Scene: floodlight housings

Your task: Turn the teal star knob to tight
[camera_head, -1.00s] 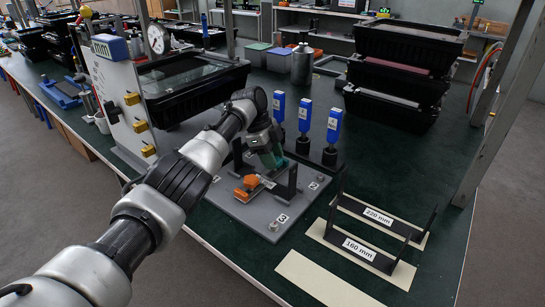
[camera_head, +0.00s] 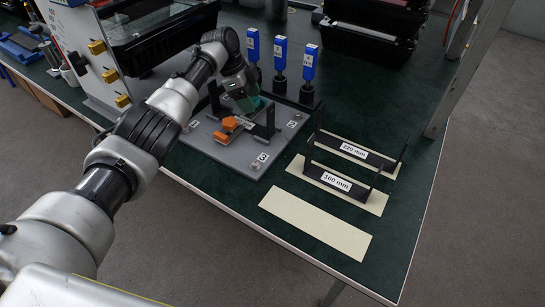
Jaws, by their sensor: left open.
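The teal star knob (camera_head: 255,103) shows only in part, as a patch of teal at the grey plate's back, beside my left gripper. My left gripper (camera_head: 246,101) reaches down over the plate from the left and is open. Its fingers and the knob overlap in the picture, so I cannot tell whether they touch. My right gripper is not in view.
Three blue-handled tools (camera_head: 280,55) stand upright behind the plate. Black brackets marked 220 mm (camera_head: 355,149) and 160 mm (camera_head: 337,182) stand on cream strips to the right. A bare cream strip (camera_head: 315,222) lies in front. Black crates (camera_head: 372,40) are at the back.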

